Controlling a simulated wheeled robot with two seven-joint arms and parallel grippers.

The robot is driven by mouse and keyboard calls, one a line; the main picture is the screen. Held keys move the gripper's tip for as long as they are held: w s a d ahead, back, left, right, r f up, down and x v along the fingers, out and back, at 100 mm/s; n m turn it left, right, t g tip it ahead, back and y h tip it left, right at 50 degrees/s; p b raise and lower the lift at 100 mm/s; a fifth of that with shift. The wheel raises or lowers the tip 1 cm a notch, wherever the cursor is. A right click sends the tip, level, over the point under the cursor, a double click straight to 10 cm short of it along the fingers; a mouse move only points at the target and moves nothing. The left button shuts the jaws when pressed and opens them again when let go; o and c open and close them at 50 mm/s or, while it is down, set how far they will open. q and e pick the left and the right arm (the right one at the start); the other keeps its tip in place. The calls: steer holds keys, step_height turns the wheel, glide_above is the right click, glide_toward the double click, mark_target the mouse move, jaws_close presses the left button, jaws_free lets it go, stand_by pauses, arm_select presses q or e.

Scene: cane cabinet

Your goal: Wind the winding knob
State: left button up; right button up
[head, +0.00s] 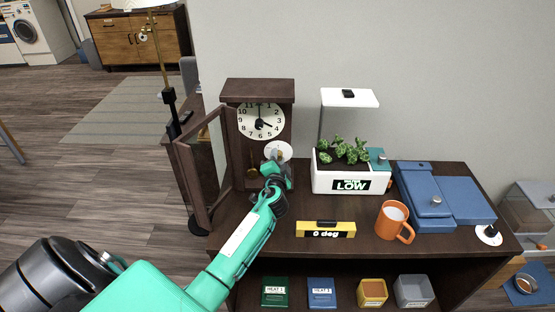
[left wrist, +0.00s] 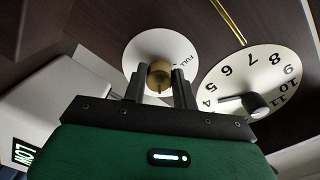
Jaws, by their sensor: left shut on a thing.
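The brass winding knob (left wrist: 159,76) sits at the centre of a white disc marked FULL (left wrist: 150,47), beside the clock face (left wrist: 255,80) in the left wrist view. My left gripper (left wrist: 160,80) is shut on the knob, one finger on each side of it. In the head view the clock (head: 262,120) stands on the dark cabinet with its glass door (head: 208,165) swung open to the left. My left gripper (head: 277,172) reaches the clock's lower front there, and hides the knob. Part of the white disc (head: 278,151) shows above the gripper. My right gripper is not in view.
Right of the clock are a white planter (head: 336,183) marked LOW, a yellow level (head: 325,230), an orange mug (head: 394,222) and blue boxes (head: 462,201). The open door stands close to my left arm. Books and small bins are on the lower shelf (head: 340,272).

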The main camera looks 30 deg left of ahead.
arm_select(q)
steer(key=m+p, duration=0.3)
steer(key=m, duration=0.9)
steer(key=shift+y, duration=0.3)
steer(key=shift+d+m, duration=0.1)
steer(key=shift+m, duration=0.2)
steer(key=o, duration=1)
steer(key=b+v, duration=0.1)
steer(key=v, duration=0.6)
steer(key=b+v, duration=0.1)
steer(key=v, duration=0.5)
steer(key=shift+s+d+r, duration=0.2)
steer(key=shift+s+d, duration=0.05)
steer(key=shift+s, duration=0.05)
